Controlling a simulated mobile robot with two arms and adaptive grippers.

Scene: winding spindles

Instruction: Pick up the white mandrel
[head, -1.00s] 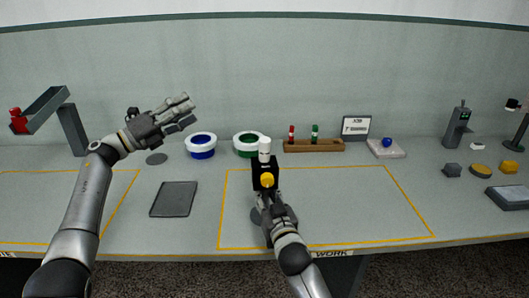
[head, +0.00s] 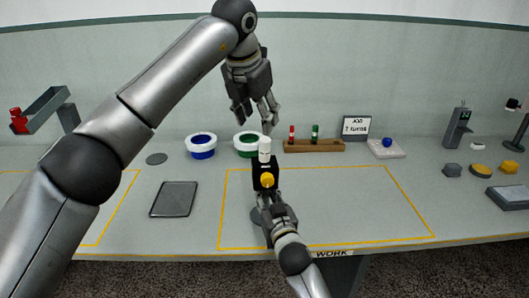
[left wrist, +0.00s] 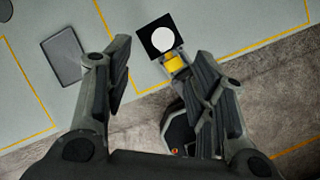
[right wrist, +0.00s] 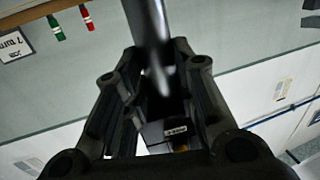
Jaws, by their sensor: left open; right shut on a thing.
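The white mandrel (head: 264,150) stands upright on a black block with a yellow knob (head: 267,180). From above, in the left wrist view, it is a white disc (left wrist: 163,40) on a black square. My left gripper (head: 255,117) is open, fingers pointing down, above the mandrel in the picture and apart from it. My right gripper (head: 264,203) is below the black block and shut on a dark post-like part of the winder, seen between its fingers in the right wrist view (right wrist: 152,70). The exact contact is partly hidden.
A wooden rack (head: 313,147) holds a red and a green piece. A dark tablet (head: 174,199) lies left. The yellow-outlined area right of the winder (head: 350,205) is clear.

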